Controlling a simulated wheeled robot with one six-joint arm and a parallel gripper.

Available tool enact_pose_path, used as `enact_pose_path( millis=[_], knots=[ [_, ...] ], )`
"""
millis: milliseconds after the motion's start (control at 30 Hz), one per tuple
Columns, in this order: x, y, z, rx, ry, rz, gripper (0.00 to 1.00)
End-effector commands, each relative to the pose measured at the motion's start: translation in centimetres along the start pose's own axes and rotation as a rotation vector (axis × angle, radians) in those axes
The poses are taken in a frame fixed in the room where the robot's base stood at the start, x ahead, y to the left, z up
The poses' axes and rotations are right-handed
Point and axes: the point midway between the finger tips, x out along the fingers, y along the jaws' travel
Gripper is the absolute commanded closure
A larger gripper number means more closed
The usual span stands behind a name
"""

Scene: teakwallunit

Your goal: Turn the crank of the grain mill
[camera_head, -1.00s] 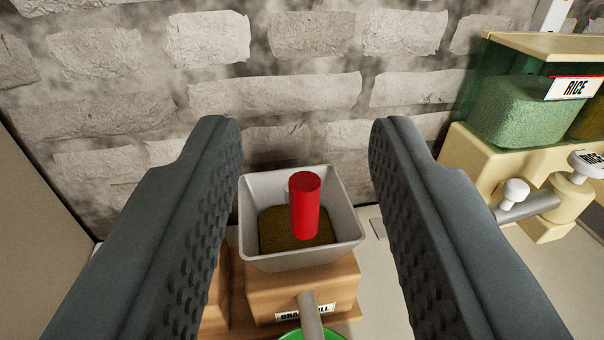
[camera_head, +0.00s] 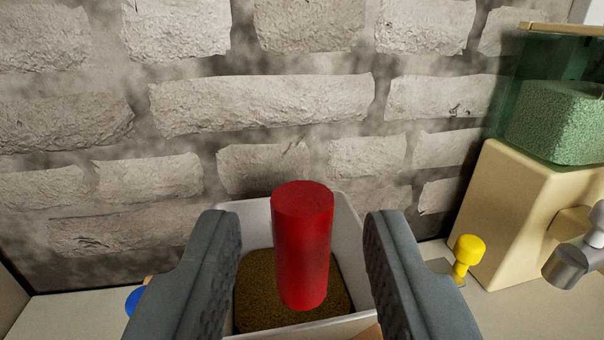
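The red crank handle (camera_head: 302,245) stands upright in the middle of the picture. It lies between the two fingers of my gripper (camera_head: 302,235), with a gap on each side. My gripper is open and does not visibly touch the handle. Behind the handle is the grain mill's grey square hopper (camera_head: 345,225), with brown grain (camera_head: 262,290) in it. The mill's wooden body and the crank's arm are almost wholly out of view below.
A stone wall (camera_head: 260,105) rises close behind the mill. At right stands a cream dispenser (camera_head: 515,215) with a green-filled container (camera_head: 560,120) and a grey spout (camera_head: 575,262). A yellow knob (camera_head: 467,252) is right of the hopper; a blue round thing (camera_head: 134,300) is at left.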

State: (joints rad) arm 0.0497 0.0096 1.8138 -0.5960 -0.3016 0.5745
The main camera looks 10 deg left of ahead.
Motion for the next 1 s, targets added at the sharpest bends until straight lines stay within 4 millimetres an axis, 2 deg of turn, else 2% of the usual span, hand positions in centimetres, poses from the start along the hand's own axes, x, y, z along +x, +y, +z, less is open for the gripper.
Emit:
enact_pose_path(
  millis=[100, 233, 633, 800, 833, 1000],
  knots=[
    [1.4, 0.0, 0.0, 0.001, 0.000, 0.000, 0.63],
    [2.3, 0.0, 0.0, 0.001, 0.000, 0.000, 0.63],
    [2.8, 0.0, 0.0, 0.000, 0.000, 0.000, 0.63],
    [2.8, 0.0, 0.0, 0.000, 0.000, 0.000, 0.96],
    [2.8, 0.0, 0.0, 0.000, 0.000, 0.000, 1.00],
    [2.8, 0.0, 0.0, 0.000, 0.000, -0.001, 1.00]
  ],
)
